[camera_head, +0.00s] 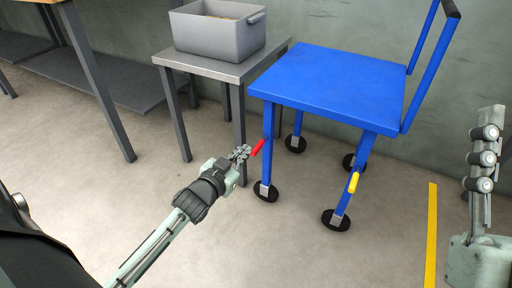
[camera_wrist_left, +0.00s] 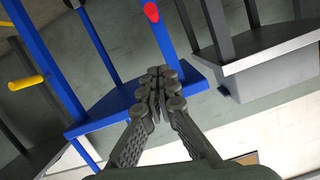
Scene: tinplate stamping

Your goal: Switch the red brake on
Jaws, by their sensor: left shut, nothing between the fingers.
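The red brake (camera_head: 258,147) is a short red lever on the near left leg of the blue cart (camera_head: 330,80). It sticks out tilted from the leg. My left gripper (camera_head: 243,152) is shut and empty, just left of the red brake, with a small gap or light contact that I cannot tell apart. In the left wrist view the red brake (camera_wrist_left: 152,12) shows at the top, on a blue leg, beyond the shut fingertips (camera_wrist_left: 160,85).
A yellow lever (camera_head: 353,183) sits on the cart's near right leg. A grey table (camera_head: 222,68) with a grey bin (camera_head: 218,32) stands close behind my left gripper. A yellow floor line (camera_head: 431,235) runs at the right. The floor in front of the cart is clear.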

